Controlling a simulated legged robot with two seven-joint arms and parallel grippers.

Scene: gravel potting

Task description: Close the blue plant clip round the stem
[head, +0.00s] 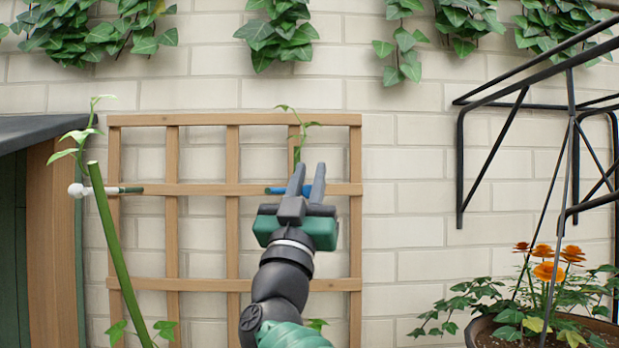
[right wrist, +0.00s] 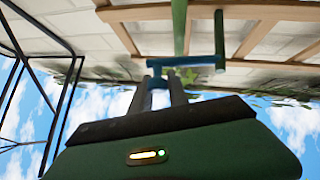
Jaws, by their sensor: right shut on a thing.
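The blue plant clip (head: 276,190) lies level at the trellis's middle crossbar, partly hidden by my right gripper (head: 308,172). In the right wrist view the clip (right wrist: 195,63) shows as a bar with one arm standing out at its right end, apart from the stem. The green stem (right wrist: 180,25) passes close to the bar between that arm and my fingers; whether it touches is unclear. The stem's leafy top (head: 297,130) rises above the gripper in the head view. My right gripper is shut on the clip near the bar's left end. My left gripper is not in view.
The wooden trellis (head: 232,230) stands against a pale brick wall. At left are a thick leaning green stem (head: 112,240) and a white-ended dark green rod (head: 78,190). A black metal frame (head: 487,165) and a planter of orange flowers (head: 548,270) stand at right.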

